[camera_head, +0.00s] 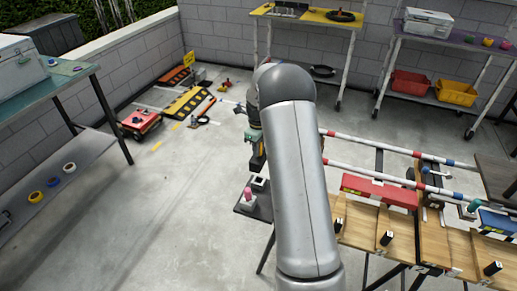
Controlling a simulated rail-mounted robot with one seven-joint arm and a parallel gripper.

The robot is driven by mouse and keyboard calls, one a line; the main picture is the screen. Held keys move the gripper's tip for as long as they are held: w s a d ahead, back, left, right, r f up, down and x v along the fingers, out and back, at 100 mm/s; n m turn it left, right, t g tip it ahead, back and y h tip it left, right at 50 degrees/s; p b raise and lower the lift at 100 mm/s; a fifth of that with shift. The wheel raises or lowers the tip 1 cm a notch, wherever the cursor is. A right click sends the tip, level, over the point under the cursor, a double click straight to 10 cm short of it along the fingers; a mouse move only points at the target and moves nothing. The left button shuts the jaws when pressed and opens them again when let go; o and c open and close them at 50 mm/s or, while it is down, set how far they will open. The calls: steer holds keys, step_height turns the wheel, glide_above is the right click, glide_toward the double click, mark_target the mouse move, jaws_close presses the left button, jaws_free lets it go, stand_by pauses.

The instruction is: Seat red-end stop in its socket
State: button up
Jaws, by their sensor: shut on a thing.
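My gripper (257,160) points down just left of my grey arm, beside the left, red-banded ends of two white rails (350,138). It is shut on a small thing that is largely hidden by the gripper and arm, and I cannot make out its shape. I cannot single out the red-end stop by sight. Its socket is not clearly visible; the rail ends nearest the gripper are partly behind my arm.
A small dark shelf (240,209) with a pink-topped item (248,196) lies below the gripper. A red box (379,191) and wooden boards (400,232) are at right. A red cart (141,122) and striped ramps (190,102) stand at left. Floor at lower left is clear.

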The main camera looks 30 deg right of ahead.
steer(key=shift+r+p, duration=1.55)
steer(key=shift+r, duration=1.4)
